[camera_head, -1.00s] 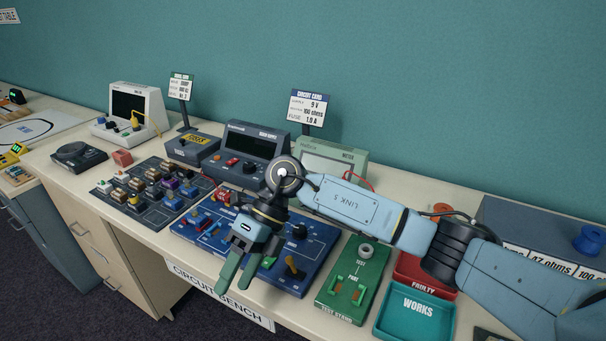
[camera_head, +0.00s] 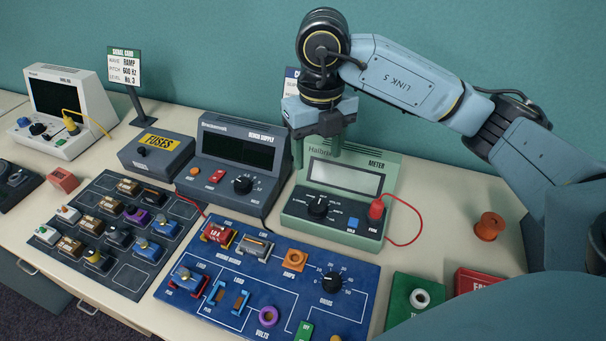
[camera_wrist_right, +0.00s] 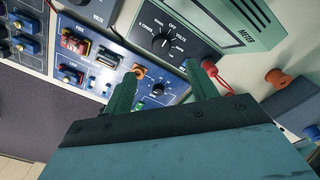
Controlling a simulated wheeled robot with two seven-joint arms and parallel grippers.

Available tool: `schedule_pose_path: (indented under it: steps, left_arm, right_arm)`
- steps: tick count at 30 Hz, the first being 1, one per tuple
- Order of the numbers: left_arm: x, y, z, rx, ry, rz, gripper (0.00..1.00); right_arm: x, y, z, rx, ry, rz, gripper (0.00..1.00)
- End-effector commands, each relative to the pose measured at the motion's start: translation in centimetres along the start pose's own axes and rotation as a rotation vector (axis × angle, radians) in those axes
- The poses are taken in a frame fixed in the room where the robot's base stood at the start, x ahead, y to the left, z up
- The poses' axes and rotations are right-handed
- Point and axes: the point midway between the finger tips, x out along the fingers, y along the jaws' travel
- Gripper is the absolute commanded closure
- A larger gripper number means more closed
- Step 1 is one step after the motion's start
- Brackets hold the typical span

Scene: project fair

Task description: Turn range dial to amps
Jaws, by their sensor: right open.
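The pale green meter (camera_head: 330,233) stands at the back of the bench, its display blank. Its black range dial (camera_head: 318,207) is on the sloped front, with small labels around it; AMPS is to the dial's right. I cannot surely read which label the white mark faces. The dial also shows in the right wrist view (camera_wrist_right: 165,43), beyond the fingertips. My right gripper (camera_head: 317,153) points down, open and empty, in front of the meter's upper part, above the dial and apart from it. In the wrist view its green fingers (camera_wrist_right: 161,82) are spread. My left gripper is not in view.
A red plug (camera_head: 376,210) with a looping red lead sits right of the dial, beside a blue button (camera_head: 352,224). The dark bench supply (camera_head: 240,150) stands left of the meter. The blue circuit board (camera_head: 245,290) lies in front. An orange spool (camera_head: 489,226) stands at right.

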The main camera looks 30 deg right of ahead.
Motion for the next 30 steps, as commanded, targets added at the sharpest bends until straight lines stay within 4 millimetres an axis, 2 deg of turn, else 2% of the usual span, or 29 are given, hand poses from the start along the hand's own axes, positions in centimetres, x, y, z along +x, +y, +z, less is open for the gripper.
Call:
schedule_pose_path:
  steps: [5,12,18,24,30]
  left_arm:
    - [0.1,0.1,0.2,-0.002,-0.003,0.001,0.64]
    - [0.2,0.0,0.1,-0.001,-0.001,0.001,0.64]
    - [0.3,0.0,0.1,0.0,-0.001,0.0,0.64]
    - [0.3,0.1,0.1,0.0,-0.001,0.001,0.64]
    - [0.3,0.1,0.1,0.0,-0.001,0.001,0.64]
  right_arm:
    - [2.5,-0.1,-0.1,0.005,0.005,-0.004,0.43]
    - [7.7,-0.1,-0.2,0.005,0.006,-0.002,0.43]
    - [11.1,0.0,-0.1,0.003,0.004,0.0,0.43]
    - [12.9,0.0,-0.1,0.002,0.002,0.001,0.43]
    - [13.2,0.0,-0.1,0.001,0.001,0.001,0.43]
